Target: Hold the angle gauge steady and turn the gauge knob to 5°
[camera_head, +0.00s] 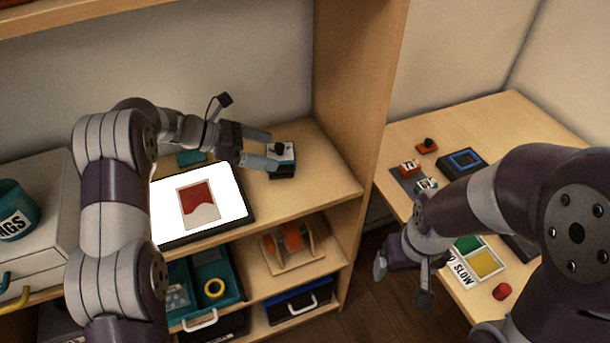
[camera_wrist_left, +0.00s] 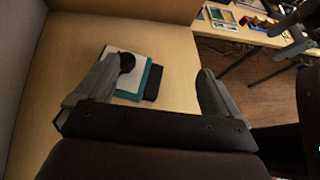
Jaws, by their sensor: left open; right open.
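The angle gauge appears to be the small block (camera_head: 283,160) with a pale face, dark base and round black knob, on the shelf top at the right of the lit screen. In the left wrist view the gauge (camera_wrist_left: 138,77) shows a white top, teal layer and black knob. Its angle reading is too small to tell. My left gripper (camera_head: 271,150) is open, its fingers reaching toward the gauge; in the wrist view the left finger overlaps its left edge, and contact cannot be told. My right gripper (camera_head: 384,262) is open and empty, in front of the right-hand table.
A lit screen (camera_head: 228,200) shows a red and white picture behind my left forearm. A wooden side panel (camera_head: 355,90) stands between the shelf and the right table (camera_head: 500,118). That table holds a blue-framed block (camera_head: 466,159), colored trays (camera_head: 484,262) and a red cylinder (camera_head: 502,291).

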